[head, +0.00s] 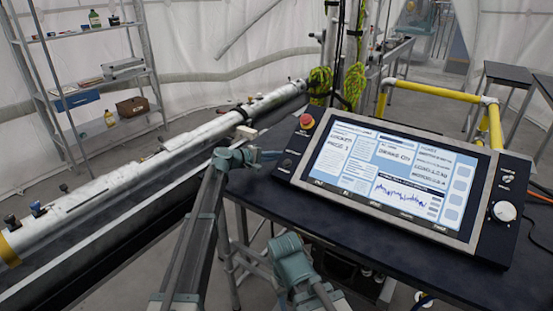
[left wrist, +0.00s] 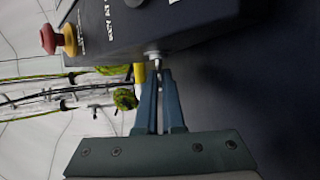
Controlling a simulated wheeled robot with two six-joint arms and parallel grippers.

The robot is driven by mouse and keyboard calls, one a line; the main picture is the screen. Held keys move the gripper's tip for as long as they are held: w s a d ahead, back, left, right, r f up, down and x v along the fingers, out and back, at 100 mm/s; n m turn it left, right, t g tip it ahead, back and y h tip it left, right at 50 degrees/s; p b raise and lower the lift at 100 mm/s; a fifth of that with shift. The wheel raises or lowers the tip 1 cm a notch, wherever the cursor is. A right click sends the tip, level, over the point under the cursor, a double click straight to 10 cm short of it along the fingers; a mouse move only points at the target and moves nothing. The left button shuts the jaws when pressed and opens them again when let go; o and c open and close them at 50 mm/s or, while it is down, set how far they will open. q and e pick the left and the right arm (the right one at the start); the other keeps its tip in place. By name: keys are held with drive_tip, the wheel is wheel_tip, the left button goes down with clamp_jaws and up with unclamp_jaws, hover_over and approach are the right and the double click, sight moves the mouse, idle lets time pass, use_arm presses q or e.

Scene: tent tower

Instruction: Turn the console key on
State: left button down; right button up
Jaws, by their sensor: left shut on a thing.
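The console (head: 395,185) stands tilted on a dark table, with a lit screen and a red emergency button (head: 306,121) at its upper left corner. In the left wrist view, the small metal key (left wrist: 157,63) sticks out of a round lock (left wrist: 153,54) on the edge of the console (left wrist: 110,45). My left gripper (left wrist: 160,76) is shut on the key, its blue-grey fingers close to the console. In the head view, my left gripper (head: 272,156) reaches the console's left side, and the key cannot be made out there.
The dark table (head: 300,215) has free surface in front of the console. A long metal tube (head: 150,165) lies at the left. A shelf (head: 85,85) with boxes and bottles stands at the back left. A white knob (head: 504,211) sits on the console's right side.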

use_arm(q)
drive_tip(key=shift+f+b, duration=0.3)
drive_tip(key=shift+r+h, duration=0.2)
drive_tip(key=shift+h, duration=0.2)
use_arm(e)
drive_tip(key=shift+f, duration=0.8)
use_arm(q)
drive_tip(key=c, duration=1)
unclamp_jaws()
drive_tip(key=p+v, duration=0.2)
drive_tip(key=v, duration=1.2)
drive_tip(key=shift+s, duration=0.15)
use_arm(e)
wheel_tip(320, 180, up, 3)
drive_tip(key=shift+f, duration=0.2)
